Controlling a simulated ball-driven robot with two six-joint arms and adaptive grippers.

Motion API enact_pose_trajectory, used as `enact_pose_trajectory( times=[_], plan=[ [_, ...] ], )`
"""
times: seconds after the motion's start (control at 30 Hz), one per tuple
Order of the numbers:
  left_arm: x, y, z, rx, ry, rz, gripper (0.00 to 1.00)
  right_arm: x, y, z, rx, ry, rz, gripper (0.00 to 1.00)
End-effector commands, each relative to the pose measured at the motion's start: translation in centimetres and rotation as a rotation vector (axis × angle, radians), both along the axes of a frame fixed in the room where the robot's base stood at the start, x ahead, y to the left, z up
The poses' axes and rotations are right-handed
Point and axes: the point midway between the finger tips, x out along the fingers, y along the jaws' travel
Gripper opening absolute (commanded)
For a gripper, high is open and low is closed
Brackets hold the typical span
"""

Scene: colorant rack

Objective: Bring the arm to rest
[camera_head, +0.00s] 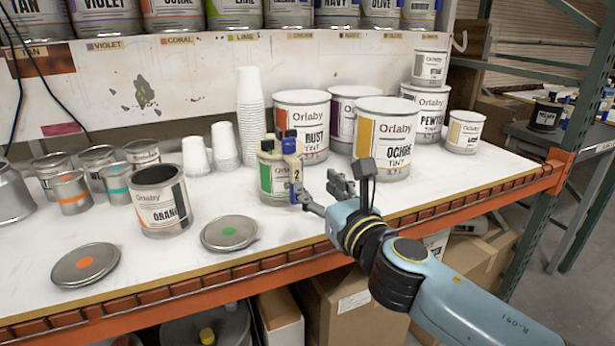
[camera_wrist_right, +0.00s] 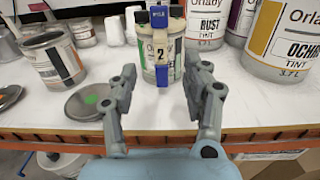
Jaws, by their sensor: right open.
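My right gripper (camera_head: 318,190) reaches in from the lower right over the front of the shelf, just right of a small blue and cream item marked 2 (camera_head: 292,165). In the right wrist view its fingers (camera_wrist_right: 160,78) are spread apart, with nothing gripped between them. The blue item (camera_wrist_right: 160,48) shows in the gap, upright before a green-labelled container (camera_wrist_right: 145,72). I cannot tell whether a fingertip touches it. My left arm and gripper are not in view.
Large tint cans, RUST (camera_head: 301,125) and OCHRE (camera_head: 385,140), stand behind my gripper. An ORANGE can (camera_head: 161,200), flat lids (camera_head: 229,233) and stacked white cups (camera_head: 250,110) are to the left. The shelf's orange front beam (camera_head: 250,268) runs below my wrist.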

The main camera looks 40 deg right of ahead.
Motion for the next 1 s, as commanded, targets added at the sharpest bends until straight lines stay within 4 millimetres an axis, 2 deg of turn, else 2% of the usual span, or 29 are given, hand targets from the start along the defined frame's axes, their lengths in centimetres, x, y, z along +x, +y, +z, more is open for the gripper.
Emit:
enact_pose_trajectory(
  times=[0.17, 0.67, 0.77, 0.87, 0.97, 1.0],
  plan=[
    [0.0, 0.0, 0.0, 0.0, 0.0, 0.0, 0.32, -1.0, 0.2, 0.0, 0.0, 0.0, 0.0, 0.48],
    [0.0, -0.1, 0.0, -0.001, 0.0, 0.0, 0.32, -1.0, 0.2, 0.0, 0.0, -0.001, 0.0, 0.48],
    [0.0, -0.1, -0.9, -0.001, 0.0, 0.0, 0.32, -0.9, 0.3, -0.9, 0.003, -0.002, -0.001, 0.48],
    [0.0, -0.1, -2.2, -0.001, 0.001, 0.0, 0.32, -1.1, 0.0, -5.4, 0.026, 0.058, -0.013, 0.48],
    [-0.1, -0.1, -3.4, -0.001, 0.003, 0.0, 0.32, -2.0, -0.5, -12.5, 0.128, 0.161, -0.036, 0.48],
    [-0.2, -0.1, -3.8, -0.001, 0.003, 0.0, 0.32, -2.7, -0.7, -15.9, 0.2, 0.206, -0.054, 0.48]
  ],
)
